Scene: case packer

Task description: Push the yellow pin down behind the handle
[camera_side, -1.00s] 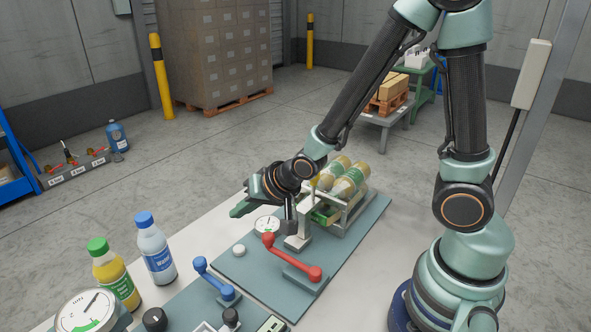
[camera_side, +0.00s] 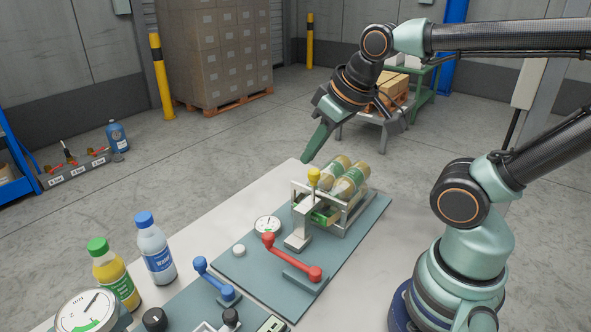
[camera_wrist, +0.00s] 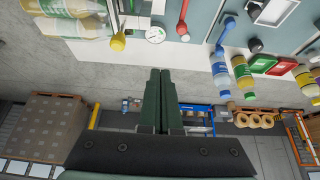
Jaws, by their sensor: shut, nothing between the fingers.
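The red handle (camera_side: 290,257) is a lever on the teal plate in front of the post. It shows in the wrist view as a red bar (camera_wrist: 183,18). My gripper (camera_side: 305,160) is shut and empty, pointing down. In the side view its tips appear just above and left of the pin. In the wrist view they are apart from it.
A wire crate (camera_side: 345,222) with bottles lying in it stands right beside the post. A small gauge (camera_side: 267,225) and a blue lever (camera_side: 215,278) are nearby. Two bottles, one yellow (camera_side: 115,275) and one blue (camera_side: 155,250), stand at the left.

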